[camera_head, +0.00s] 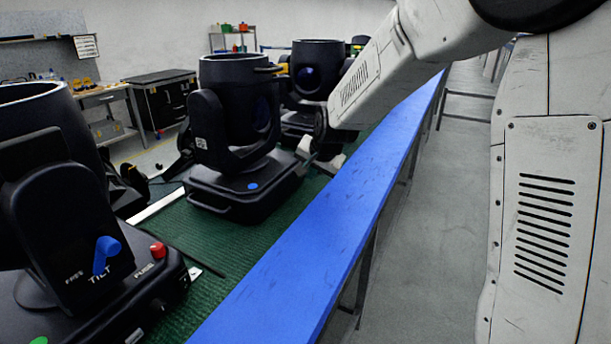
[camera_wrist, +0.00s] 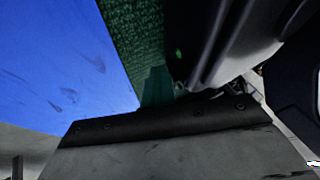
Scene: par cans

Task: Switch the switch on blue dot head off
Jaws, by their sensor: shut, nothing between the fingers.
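The blue dot head (camera_head: 226,130) is a black moving-head light standing on the green mat. A blue dot (camera_head: 252,186) shows on the top of its base. I cannot make out its switch in the head view. My gripper (camera_head: 305,150) is shut and empty, just right of this head, above its base edge and close to it. I cannot tell whether they touch. In the wrist view, a dark, rounded fixture part (camera_wrist: 215,45) is close at the upper right, with a small green spot (camera_wrist: 178,53) beside it. The large grey and black part below hides much of that view.
A nearer head (camera_head: 60,220) at left has a green dot, a blue TILT lever (camera_head: 105,254) and a red FUSE knob (camera_head: 158,250). Another head (camera_head: 316,75) stands behind my gripper. A blue rail (camera_head: 300,255) edges the green mat (camera_head: 190,240). The aisle right of it is clear.

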